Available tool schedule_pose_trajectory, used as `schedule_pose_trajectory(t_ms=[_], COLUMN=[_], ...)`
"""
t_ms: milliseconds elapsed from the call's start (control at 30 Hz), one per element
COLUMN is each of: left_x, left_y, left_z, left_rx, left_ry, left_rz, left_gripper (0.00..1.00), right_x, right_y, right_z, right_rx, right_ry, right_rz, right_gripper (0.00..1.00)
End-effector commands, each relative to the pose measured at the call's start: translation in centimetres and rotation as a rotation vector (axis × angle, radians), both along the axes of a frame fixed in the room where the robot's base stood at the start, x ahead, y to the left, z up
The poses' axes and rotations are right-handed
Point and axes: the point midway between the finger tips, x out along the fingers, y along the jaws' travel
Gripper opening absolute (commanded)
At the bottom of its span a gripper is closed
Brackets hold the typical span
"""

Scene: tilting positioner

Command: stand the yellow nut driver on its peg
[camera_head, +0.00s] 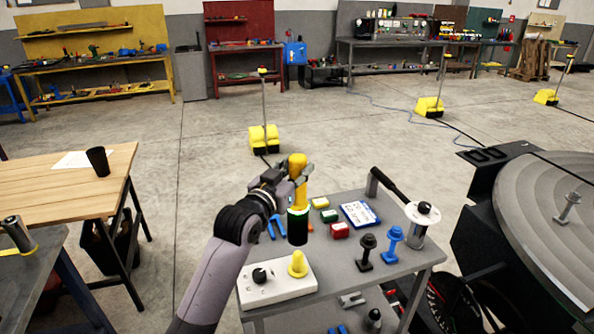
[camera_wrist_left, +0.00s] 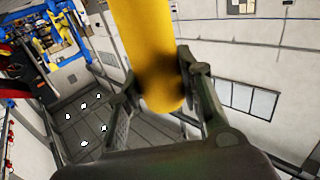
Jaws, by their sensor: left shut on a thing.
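The yellow nut driver (camera_head: 298,167) is upright in my left gripper (camera_head: 301,180), which is shut around its handle above the cart. The handle also fills the upper middle of the left wrist view (camera_wrist_left: 150,50), between the fingers (camera_wrist_left: 160,100). A dark cylinder with a green band (camera_head: 298,228) shows directly below the yellow part; I cannot tell whether it belongs to the driver. A white block (camera_head: 283,287) on the cart carries a yellow peg (camera_head: 298,264) and a black peg (camera_head: 260,275). The driver appears above and beyond the yellow peg, apart from it. My right gripper is not in view.
The grey cart top (camera_head: 340,260) also holds a blue bolt-like part (camera_head: 391,244), a black one (camera_head: 366,250), small coloured blocks (camera_head: 329,215), a label card (camera_head: 359,214) and a white-topped cylinder (camera_head: 421,222). A large round positioner table (camera_head: 545,215) stands at the right.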

Motion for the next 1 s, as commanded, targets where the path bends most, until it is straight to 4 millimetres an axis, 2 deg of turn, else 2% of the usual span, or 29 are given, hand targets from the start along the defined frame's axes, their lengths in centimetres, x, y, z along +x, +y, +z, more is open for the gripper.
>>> schedule_pose_trajectory(t_ms=[100, 267, 500, 733, 1000], left_x=[0.0, 0.0, 0.0, 0.0, 0.0], left_y=[0.0, 0.0, 0.0, 0.0, 0.0], left_z=[0.4, 0.6, -1.3, -2.9, -3.4], left_rx=[-0.003, -0.002, -0.002, -0.001, -0.003], left_ry=[-0.008, -0.006, -0.006, -0.007, -0.008], left_rz=[0.000, 0.001, 0.001, 0.001, 0.001], left_gripper=[0.00, 0.00, 0.00, 0.00, 0.00], right_x=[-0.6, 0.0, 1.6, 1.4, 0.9], right_y=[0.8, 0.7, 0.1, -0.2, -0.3], right_z=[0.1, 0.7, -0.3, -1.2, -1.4], right_rx=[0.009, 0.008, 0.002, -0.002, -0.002], right_ry=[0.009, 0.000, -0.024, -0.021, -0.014], right_rz=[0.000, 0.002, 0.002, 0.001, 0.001], right_gripper=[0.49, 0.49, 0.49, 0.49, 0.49])
